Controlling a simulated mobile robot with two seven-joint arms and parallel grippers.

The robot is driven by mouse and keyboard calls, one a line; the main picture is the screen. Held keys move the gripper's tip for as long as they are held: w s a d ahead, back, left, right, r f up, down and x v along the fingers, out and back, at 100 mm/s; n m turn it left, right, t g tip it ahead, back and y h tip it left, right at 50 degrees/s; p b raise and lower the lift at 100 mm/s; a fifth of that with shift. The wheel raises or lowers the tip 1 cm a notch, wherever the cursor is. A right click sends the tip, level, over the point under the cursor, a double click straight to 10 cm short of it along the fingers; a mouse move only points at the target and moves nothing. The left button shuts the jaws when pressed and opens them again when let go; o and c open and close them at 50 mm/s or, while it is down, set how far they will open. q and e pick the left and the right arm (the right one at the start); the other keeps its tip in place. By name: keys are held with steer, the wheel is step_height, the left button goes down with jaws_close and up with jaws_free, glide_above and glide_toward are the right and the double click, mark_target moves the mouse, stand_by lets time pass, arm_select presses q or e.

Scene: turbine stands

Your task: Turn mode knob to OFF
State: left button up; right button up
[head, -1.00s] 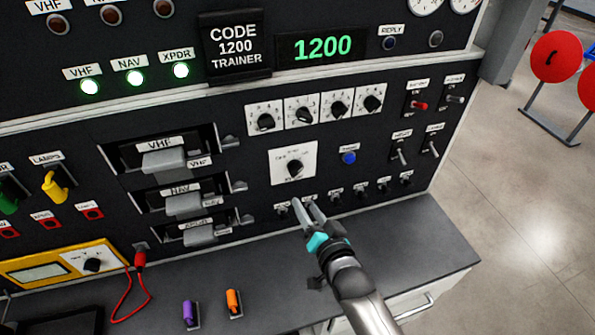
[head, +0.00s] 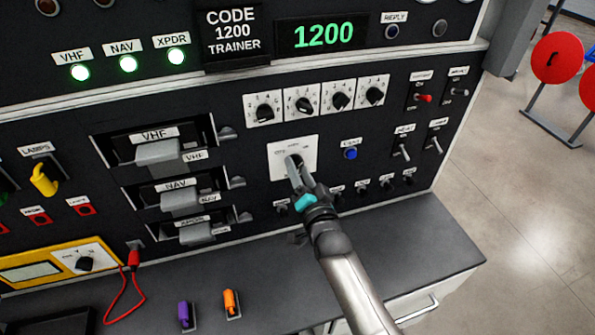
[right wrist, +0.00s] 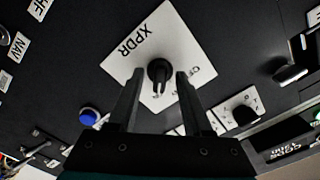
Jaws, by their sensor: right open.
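The mode knob (right wrist: 158,72) is a black knob on a white square plate (right wrist: 190,48) marked XPDR in the right wrist view. In the head view the plate (head: 308,146) shows below the row of code knobs, and my fingers partly cover the knob. My right gripper (head: 293,163) is at the knob in the head view. In the right wrist view its open fingers (right wrist: 157,85) lie on either side of the knob's lower part; I cannot tell whether they touch it. My left gripper is out of view.
A blue button (head: 351,154) sits right of the plate. Several black code knobs (head: 307,104) are above, and toggle switches (head: 403,148) are farther right. Small black knobs (head: 386,184) run below. The grey desk (head: 420,240) in front is mostly clear, with purple (head: 185,312) and orange (head: 231,301) handles.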

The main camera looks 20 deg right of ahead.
steer(key=shift+w, duration=0.5)
jaws_close()
stand_by(0.5)
